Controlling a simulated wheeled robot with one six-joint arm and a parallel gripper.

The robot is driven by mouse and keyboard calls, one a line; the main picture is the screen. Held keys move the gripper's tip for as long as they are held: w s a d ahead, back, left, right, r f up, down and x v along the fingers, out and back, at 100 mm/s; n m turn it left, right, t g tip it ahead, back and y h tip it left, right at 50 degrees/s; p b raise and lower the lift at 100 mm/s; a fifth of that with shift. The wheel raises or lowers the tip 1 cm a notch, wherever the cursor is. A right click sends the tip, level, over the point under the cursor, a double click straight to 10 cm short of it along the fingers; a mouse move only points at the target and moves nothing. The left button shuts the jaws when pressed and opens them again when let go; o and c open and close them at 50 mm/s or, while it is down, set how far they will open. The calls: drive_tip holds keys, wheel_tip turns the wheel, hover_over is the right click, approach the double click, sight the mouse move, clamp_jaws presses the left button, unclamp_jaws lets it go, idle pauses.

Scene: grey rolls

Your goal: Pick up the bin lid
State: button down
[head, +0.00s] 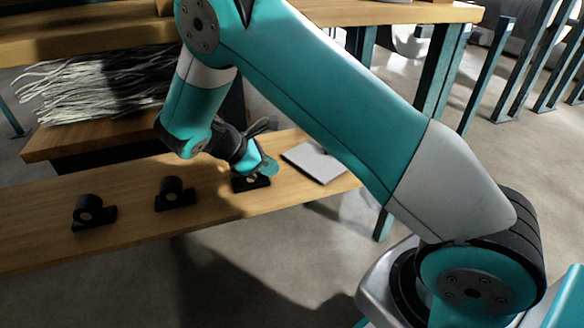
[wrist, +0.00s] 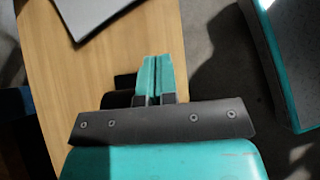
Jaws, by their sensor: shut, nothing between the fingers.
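A flat, light grey square panel with a dark edge (head: 318,161) lies on the wooden bench; it is the only lid-like thing I see, and I cannot tell for sure that it is the bin lid. Part of it also shows at the top of the wrist view (wrist: 88,14). My gripper (head: 268,168) is to the left of the panel and apart from it, low over a black block. In the wrist view my gripper's teal fingers (wrist: 152,60) are together with nothing between them. The black block (head: 250,184) is partly hidden by the fingers.
Two more black blocks with round tops (head: 93,212) (head: 174,193) stand along the wooden bench (head: 130,228) to the left. A bundle of pale strands (head: 95,85) lies on a shelf behind. Teal table legs (head: 440,75) stand at the back right.

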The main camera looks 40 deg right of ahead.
sight(318, 182)
drive_tip(key=b+x, duration=0.6)
drive_tip(key=x, duration=0.4)
drive_tip(key=shift+w+a+f, duration=0.1)
drive_tip(key=shift+w+f, duration=0.05)
drive_tip(key=d+b, duration=0.1)
drive_tip(key=s+d+b, duration=0.1)
drive_tip(key=d, duration=0.1)
drive_tip(key=shift+d+b, duration=0.1)
drive_tip(key=shift+b, duration=0.2)
drive_tip(key=shift+s+d+r, duration=0.1)
drive_tip(key=shift+d+r, duration=0.15)
drive_tip(key=shift+d, duration=0.15)
